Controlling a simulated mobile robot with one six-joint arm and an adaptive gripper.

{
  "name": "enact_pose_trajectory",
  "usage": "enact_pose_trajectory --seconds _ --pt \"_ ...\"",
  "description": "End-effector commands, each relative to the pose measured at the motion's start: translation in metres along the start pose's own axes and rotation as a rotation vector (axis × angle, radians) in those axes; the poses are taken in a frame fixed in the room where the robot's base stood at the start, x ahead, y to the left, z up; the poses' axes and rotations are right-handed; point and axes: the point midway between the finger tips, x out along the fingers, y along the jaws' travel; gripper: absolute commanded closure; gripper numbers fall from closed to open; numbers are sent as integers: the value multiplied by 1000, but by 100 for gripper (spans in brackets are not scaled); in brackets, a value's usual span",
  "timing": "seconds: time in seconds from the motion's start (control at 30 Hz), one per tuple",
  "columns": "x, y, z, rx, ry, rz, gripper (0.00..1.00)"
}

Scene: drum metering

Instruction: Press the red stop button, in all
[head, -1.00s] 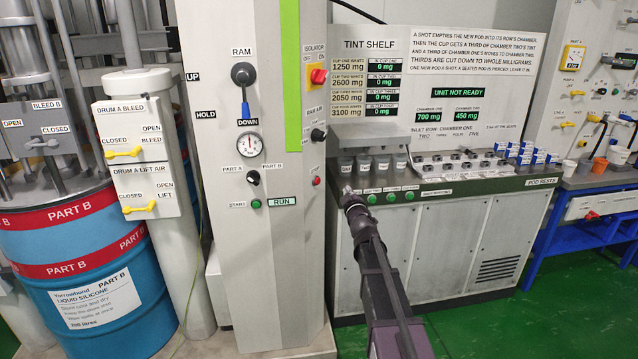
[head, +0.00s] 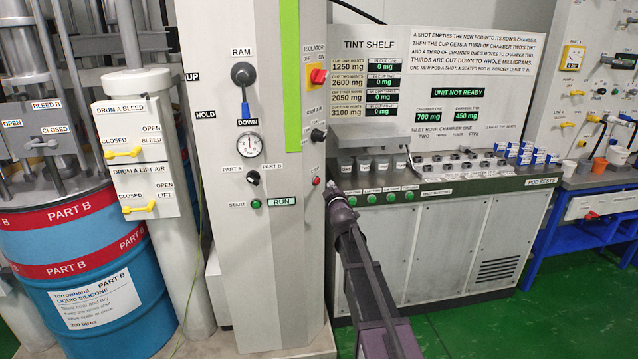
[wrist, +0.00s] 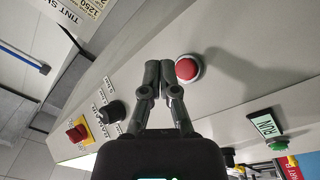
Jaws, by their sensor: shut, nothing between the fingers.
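The red stop button (head: 316,181) is a small round red button on the side face of the grey column, below the black ram air knob. In the wrist view the red button (wrist: 187,70) has a pale ring and sits just right of my fingertips. My gripper (wrist: 160,68) is shut and empty, its two fingers side by side. In the head view my gripper (head: 331,187) is right beside the button, slightly to its right and below. I cannot tell whether the fingers touch the panel; the button is not covered by them.
The red isolator switch (head: 318,76) and black ram air knob (head: 318,135) are above on the same face. A green start button (head: 256,204) and RUN display (head: 282,202) are on the column's front. The tint shelf's green buttons (head: 372,199) lie to the right.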

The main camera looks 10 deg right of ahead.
Motion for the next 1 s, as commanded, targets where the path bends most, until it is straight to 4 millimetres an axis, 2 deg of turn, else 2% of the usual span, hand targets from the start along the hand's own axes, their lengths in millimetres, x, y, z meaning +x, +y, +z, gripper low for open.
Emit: enact_pose_trajectory --seconds 0.4,1.0 --pt "13 -9 -9 0 0 0 100" --pt "15 -11 -11 0 0 -1 100"
